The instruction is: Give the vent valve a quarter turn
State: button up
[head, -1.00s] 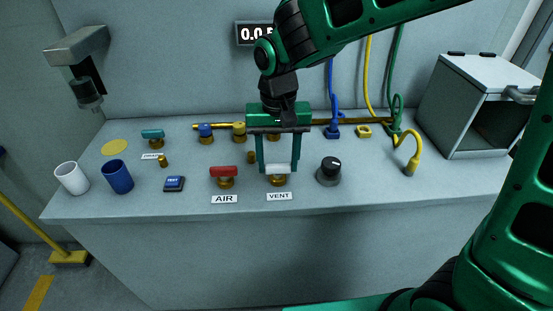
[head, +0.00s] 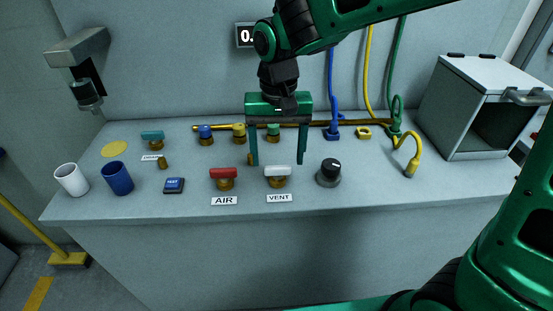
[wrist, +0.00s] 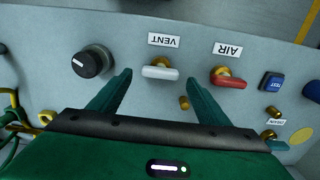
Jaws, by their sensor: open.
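The vent valve (head: 277,172) has a white handle on a brass body, behind the VENT label (head: 279,198) on the bench. Its handle lies crosswise, left to right, in the head view. My gripper (head: 279,161) is open and empty, above and a little behind the valve, its two green fingers spread wide. In the wrist view the white handle (wrist: 160,73) shows beyond and between the fingertips, apart from both.
The red-handled AIR valve (head: 224,175) stands close on the left, and a black knob (head: 329,172) on the right. A blue TEST button (head: 174,184), cups and several small valves stand further off. An open box (head: 478,105) stands at the right.

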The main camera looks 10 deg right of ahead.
aim_at(278, 165)
notch_tip(278, 165, up, 8)
dwell(0.4)
jog(key=shift+d, duration=0.1)
jog(key=s+d+f+m, duration=0.1)
jog(key=s+d+m, duration=0.15)
jog(key=d, duration=0.95)
jog(key=s+d+f+m, duration=0.1)
jog(key=s+d+f, duration=0.15)
jog(key=d, duration=0.95)
jog(key=s+d+f+m, duration=0.1)
jog(key=s+d+f, duration=0.1)
jog(key=s+d, duration=0.3)
jog(key=s+d+f+m, duration=0.1)
jog(key=s+d+f, duration=0.1)
jog(key=s+d, duration=0.4)
jog(key=s, duration=0.4)
jog(key=shift+s+f, duration=0.3)
jog(key=shift+f, duration=0.05)
